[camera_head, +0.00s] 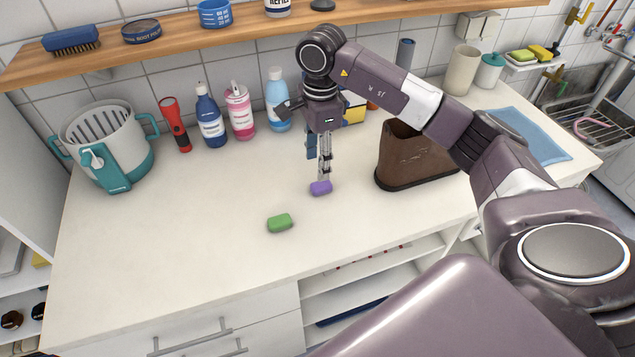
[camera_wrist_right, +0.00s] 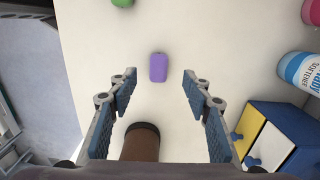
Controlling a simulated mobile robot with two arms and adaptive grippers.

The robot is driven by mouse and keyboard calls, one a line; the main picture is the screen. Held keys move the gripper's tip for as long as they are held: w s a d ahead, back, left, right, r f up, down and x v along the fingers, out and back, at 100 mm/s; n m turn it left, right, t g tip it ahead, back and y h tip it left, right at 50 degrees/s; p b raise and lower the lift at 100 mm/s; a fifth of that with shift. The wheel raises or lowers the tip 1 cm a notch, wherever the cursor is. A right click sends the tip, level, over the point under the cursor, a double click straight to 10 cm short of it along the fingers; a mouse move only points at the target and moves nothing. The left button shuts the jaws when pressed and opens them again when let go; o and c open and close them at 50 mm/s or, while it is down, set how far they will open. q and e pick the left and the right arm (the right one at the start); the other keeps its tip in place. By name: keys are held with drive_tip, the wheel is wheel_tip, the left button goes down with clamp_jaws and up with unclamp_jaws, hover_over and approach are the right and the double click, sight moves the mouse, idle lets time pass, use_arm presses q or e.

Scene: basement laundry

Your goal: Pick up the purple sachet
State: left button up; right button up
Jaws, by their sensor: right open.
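The purple sachet (camera_head: 321,188) is a small rounded block lying on the white counter, just below my right gripper (camera_head: 325,170) in the head view. In the right wrist view the purple sachet (camera_wrist_right: 158,67) lies beyond and roughly between the fingertips of my right gripper (camera_wrist_right: 158,85). The fingers are spread wide and nothing is between them. A gap shows between the fingers and the sachet. My left gripper is in neither view.
A green sachet (camera_head: 280,223) lies nearer the front edge, left of the purple one. A brown container (camera_head: 415,160) stands to the right. Bottles (camera_head: 240,112), a red flashlight (camera_head: 175,125) and a white-teal basket (camera_head: 107,145) line the back. The counter's front left is clear.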

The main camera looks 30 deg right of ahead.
sight(321, 184)
drive_tip(key=shift+d, duration=0.45)
drive_tip(key=shift+s+f, duration=0.15)
drive_tip(key=shift+f, duration=0.15)
drive_tip(key=shift+f+p, duration=0.5)
drive_tip(key=shift+f, duration=0.35)
wheel_tip(321, 184, down, 4)
drive_tip(key=shift+f+p, duration=0.1)
drive_tip(key=shift+p, duration=0.95)
drive_tip(key=shift+f, duration=0.5)
drive_tip(key=c, duration=0.9)
